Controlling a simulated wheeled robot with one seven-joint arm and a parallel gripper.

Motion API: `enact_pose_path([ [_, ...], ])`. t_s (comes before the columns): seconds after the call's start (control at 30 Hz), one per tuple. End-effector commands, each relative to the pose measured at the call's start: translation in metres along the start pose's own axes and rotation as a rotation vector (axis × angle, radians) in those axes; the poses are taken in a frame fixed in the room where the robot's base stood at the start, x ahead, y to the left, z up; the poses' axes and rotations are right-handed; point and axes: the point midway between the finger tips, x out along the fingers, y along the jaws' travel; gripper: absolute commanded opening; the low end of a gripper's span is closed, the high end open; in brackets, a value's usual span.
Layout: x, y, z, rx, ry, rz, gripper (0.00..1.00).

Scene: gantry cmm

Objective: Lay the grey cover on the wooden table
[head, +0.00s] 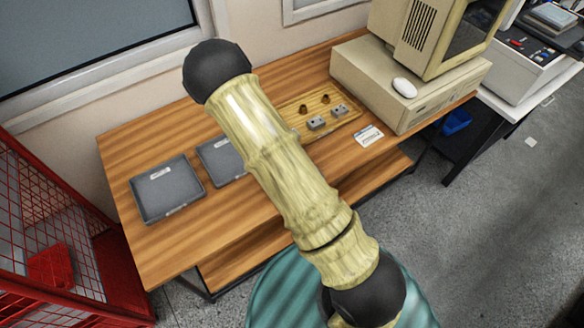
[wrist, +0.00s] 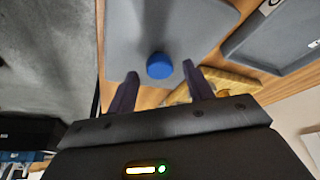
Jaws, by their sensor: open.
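The grey cover (wrist: 200,25) is a flat grey plate with a round blue knob (wrist: 160,65) in the wrist view. My gripper (wrist: 159,72) is open, with one dark finger on each side of the knob. A small gap shows between the knob and the fingers. The cover appears to lie at or just above the wooden table (head: 130,150); I cannot tell if it touches the wood. In the head view my arm hides the cover and the gripper.
Two grey trays, one at the left (head: 165,190) and one partly behind my arm (head: 218,158), lie on the table. A wooden board (head: 292,108) holds brass pieces and grey blocks. A white card (head: 368,135) and a beige computer (head: 400,85) are to the right. A red mesh cage (head: 60,240) stands at left.

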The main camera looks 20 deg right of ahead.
Motion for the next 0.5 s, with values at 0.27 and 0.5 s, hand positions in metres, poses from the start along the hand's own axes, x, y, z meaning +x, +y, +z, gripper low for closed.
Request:
enact_pose_path([
  [0.27, -0.040, -0.001, 0.000, 0.001, 0.002, -0.004, 0.51],
  [0.5, -0.078, -0.001, 0.000, -0.001, 0.002, -0.005, 0.51],
])
